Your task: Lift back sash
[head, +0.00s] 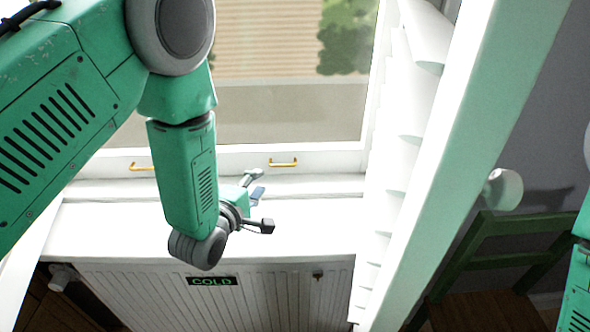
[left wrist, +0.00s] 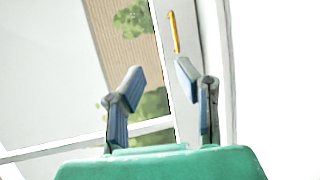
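The window sash (head: 235,160) is a white frame around glass, with its bottom rail low above the sill. Two small yellow handles sit on that rail: a left one (head: 142,167), partly beside my arm, and a right one (head: 283,162). My left gripper (head: 262,207) is over the white sill, just below and left of the right handle, apart from it. Its fingers are spread and empty. In the left wrist view the open fingers (left wrist: 160,88) show, with a yellow handle (left wrist: 173,32) beyond the right fingertip. My right gripper is not in view; a bit of green arm shows at the right edge.
A white radiator (head: 260,295) with a "COLD" sign (head: 212,281) stands under the sill (head: 110,225). White louvred shutters (head: 405,120) and a panel edge (head: 470,150) bound the right side. A green chair (head: 500,265) stands beyond them.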

